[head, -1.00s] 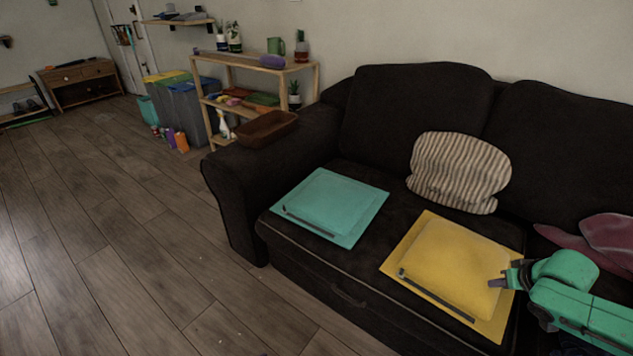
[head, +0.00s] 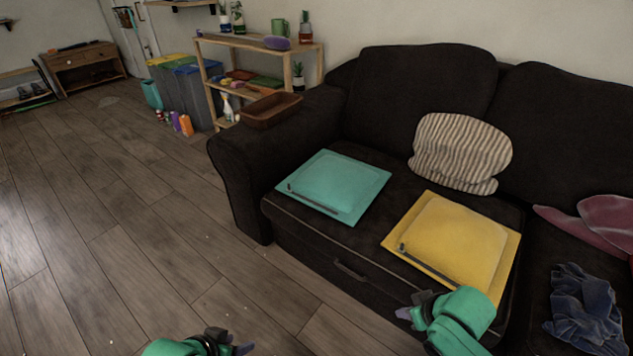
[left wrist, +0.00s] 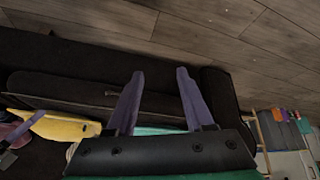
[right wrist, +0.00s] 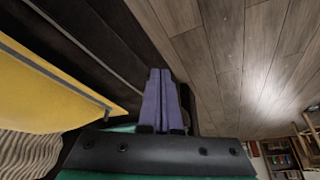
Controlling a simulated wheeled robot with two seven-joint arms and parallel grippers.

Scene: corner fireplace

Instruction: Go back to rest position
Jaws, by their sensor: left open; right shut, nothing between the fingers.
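My left gripper (head: 240,347) is at the bottom edge of the head view, over the floor in front of the sofa. Its two purple fingers (left wrist: 158,103) are apart and empty in the left wrist view. My right gripper (head: 408,310) is in front of the sofa's front edge, near the yellow folded item's near side. Its fingers (right wrist: 158,100) are together with nothing between them in the right wrist view. Both green arms are bent low and partly out of the head view.
The dark sofa (head: 300,262) holds a teal folded item (head: 340,183), a yellow folded item (head: 455,240), a striped cushion (head: 460,150) and dark blue cloth (head: 585,310). A brown tray (head: 270,110) sits on its arm. Wooden floor (head: 120,230) at left is clear.

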